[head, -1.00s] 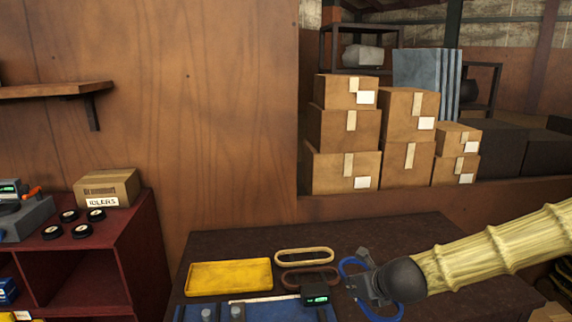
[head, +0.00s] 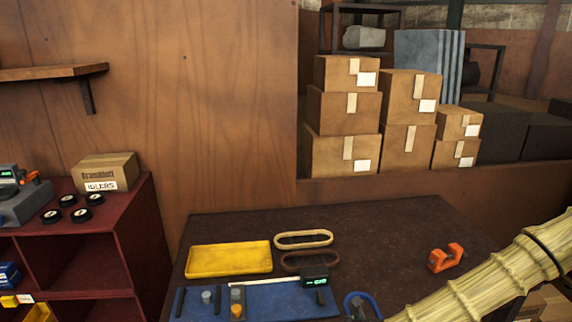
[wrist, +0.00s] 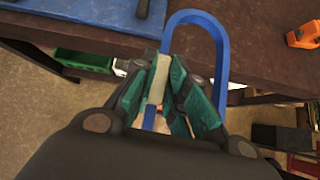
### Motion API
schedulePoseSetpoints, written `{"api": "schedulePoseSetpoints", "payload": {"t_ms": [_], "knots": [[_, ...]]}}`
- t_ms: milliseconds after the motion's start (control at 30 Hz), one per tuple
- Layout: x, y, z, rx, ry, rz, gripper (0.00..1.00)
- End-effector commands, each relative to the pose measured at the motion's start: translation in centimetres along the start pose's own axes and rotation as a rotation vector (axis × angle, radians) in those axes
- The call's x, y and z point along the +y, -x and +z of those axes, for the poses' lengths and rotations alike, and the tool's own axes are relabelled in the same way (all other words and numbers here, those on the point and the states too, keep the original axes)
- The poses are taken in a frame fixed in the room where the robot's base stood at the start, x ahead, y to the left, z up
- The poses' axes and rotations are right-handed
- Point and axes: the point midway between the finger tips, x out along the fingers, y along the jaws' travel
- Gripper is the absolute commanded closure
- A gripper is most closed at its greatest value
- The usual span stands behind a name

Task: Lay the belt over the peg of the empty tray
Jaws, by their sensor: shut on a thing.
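My gripper (wrist: 165,78) is shut on a blue belt (wrist: 222,50), a long closed loop. The loop stands out past the fingers in front of the dark bench edge, and part of it is hidden between them. In the head view the top of the blue belt (head: 354,295) shows at the bottom edge, while my gripper is almost wholly out of frame. A yellow tray (head: 228,260) lies empty on the bench, and I see no peg in it. In the wrist view a green tray or bin (wrist: 80,63) is low beyond the bench edge; its inside is unclear.
A cream belt (head: 303,233) and a brown belt (head: 285,262) lie beside the yellow tray. A blue mat (head: 265,303) holds tools and a small gauge (head: 314,282). An orange clamp-like part (head: 445,257) stands at the right. The bench between is clear.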

Motion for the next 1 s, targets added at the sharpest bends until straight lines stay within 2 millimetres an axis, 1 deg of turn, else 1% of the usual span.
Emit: {"api": "schedulePoseSetpoints", "payload": {"t_ms": [33, 100, 333, 367, 1000], "knots": [[0.2, -0.2, -1.1, 0.004, -0.005, -0.007, 1.00], [0.3, -0.4, -2.2, 0.004, -0.016, -0.018, 1.00], [0.9, -0.8, -5.5, 0.002, -0.048, -0.049, 1.00], [0.8, -1.3, -5.9, 0.000, -0.049, -0.049, 1.00], [0.8, -6.7, -11.1, 0.000, -0.048, -0.049, 1.00]]}}
